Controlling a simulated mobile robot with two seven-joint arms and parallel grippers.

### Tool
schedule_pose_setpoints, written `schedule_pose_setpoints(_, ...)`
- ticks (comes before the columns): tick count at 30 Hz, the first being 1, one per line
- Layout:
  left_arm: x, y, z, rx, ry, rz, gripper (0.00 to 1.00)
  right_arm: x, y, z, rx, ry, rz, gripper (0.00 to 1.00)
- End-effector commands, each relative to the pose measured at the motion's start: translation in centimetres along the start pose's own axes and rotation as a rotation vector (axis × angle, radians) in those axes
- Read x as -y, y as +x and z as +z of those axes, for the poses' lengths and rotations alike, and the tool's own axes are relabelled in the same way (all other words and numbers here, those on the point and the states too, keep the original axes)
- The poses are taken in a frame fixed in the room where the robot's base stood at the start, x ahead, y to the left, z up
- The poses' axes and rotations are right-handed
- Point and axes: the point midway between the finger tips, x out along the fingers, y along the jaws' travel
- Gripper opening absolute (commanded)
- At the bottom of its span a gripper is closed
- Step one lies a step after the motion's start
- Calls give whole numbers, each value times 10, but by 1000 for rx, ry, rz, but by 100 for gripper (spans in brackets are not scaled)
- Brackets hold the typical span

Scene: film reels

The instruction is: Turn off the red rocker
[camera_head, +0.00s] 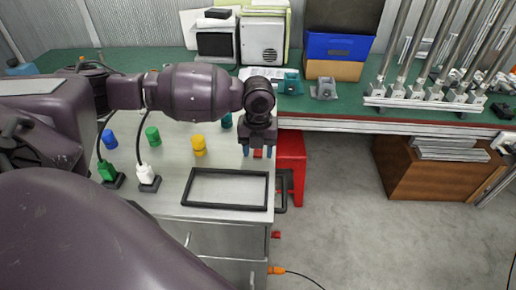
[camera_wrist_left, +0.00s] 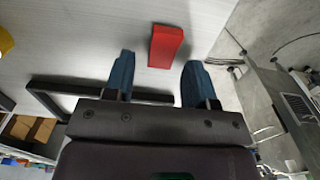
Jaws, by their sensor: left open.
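The red rocker shows in the left wrist view as a small red block (camera_wrist_left: 166,46) on the pale tabletop, just beyond the fingertips and between their lines. In the head view only a small red patch of it (camera_head: 257,154) shows between the fingers, mostly hidden by the gripper. Which way it is tipped I cannot tell. My left gripper (camera_head: 256,151) points down over the table's right side, open and empty. Its two blue fingers also show in the left wrist view (camera_wrist_left: 160,68), apart from each other. My right gripper is not in view.
A black rectangular frame (camera_head: 187,189) lies in front of the gripper. Blue (camera_head: 109,139), green (camera_head: 153,136) and yellow (camera_head: 199,145) cylinders stand left, near a green plug (camera_head: 107,172) and a white plug (camera_head: 148,174). A red stool (camera_head: 292,160) stands beside the table; open floor lies right.

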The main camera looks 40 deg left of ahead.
Motion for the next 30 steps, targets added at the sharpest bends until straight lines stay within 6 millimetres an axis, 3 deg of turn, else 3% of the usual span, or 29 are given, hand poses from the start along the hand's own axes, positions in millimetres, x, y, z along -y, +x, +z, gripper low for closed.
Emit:
schedule_pose_setpoints(4, 0, 0, 0, 0, 0, 0, 48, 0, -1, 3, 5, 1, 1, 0)
schedule_pose_setpoints(13, 0, 0, 0, 0, 0, 0, 2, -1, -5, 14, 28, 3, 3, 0)
schedule_pose_setpoints(18, 0, -2, 1, -21, -3, 1, 2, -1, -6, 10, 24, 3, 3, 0)
schedule_pose_setpoints(30, 0, -5, 8, -284, -5, 1, 2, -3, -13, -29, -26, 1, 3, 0)
